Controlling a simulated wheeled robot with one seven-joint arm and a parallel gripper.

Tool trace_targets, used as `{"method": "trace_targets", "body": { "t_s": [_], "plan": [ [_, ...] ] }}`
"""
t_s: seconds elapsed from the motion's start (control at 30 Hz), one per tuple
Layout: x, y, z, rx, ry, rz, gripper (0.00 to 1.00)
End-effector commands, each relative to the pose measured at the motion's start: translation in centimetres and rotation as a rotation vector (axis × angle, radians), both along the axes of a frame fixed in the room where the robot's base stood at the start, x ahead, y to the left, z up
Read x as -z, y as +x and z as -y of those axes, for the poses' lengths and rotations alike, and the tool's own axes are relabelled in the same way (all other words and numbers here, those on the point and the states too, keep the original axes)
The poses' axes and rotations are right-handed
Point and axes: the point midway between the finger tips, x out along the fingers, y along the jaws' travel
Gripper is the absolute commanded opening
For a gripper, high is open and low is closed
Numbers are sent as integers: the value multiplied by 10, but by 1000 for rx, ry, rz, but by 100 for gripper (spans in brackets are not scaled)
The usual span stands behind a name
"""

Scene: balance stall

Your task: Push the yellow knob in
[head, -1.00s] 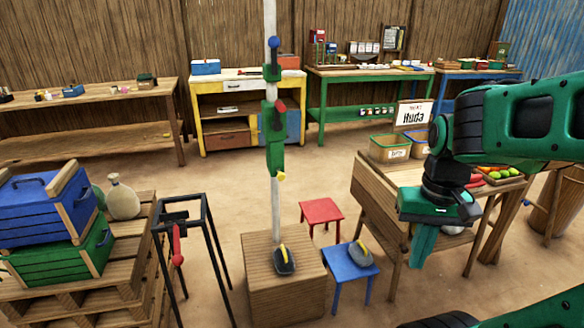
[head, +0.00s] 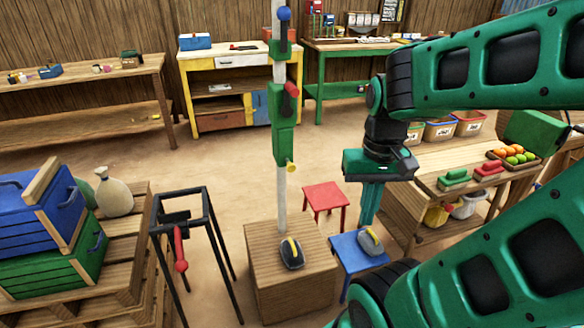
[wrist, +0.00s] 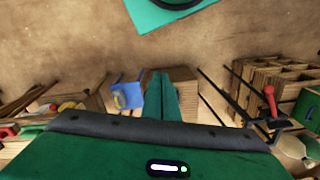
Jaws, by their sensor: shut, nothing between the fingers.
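The yellow knob (head: 291,167) is small and round. It sits at the lower end of a green housing (head: 284,125) on a white upright post (head: 281,205), in the head view. The housing also carries a red knob (head: 292,89), and a blue knob (head: 284,13) tops the unit above. My gripper (head: 368,222) points down to the right of the post, apart from the yellow knob and lower than it. Its teal fingers are shut with nothing between them. They also show in the wrist view (wrist: 161,78). I cannot make out the yellow knob in the wrist view.
A wooden block (head: 262,250) stands at the post's foot with a dark weight on it. A blue stool (head: 345,243) and a red stool (head: 325,196) stand beside it. A black frame (head: 207,220) with a red-handled lever is left. A produce table (head: 440,200) stands right.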

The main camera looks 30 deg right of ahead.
Motion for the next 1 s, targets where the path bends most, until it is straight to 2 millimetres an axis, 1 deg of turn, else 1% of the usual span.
{"method": "trace_targets", "body": {
  "t_s": [0.07,0.1,0.13,0.17,0.27,0.37,0.4,0.47,0.5,0.7,0.83,0.9,1.0],
  "plan": [
    [0,0,0,-2,0,0,0],
    [-3,-7,0,-10,1,11,0],
    [-5,-9,0,-20,1,18,0],
    [-5,-7,1,-38,2,23,0],
    [-2,12,5,-151,5,50,0],
    [2,44,12,-352,10,105,0],
    [4,60,16,-449,9,134,0],
    [8,84,21,-600,4,186,0],
    [11,101,25,-702,-3,221,0],
    [23,178,45,-1172,-82,415,0],
    [28,217,58,-1408,-170,528,0],
    [29,232,64,-1502,-216,575,0],
    [30,248,70,-1596,-274,623,0]
  ]
}}
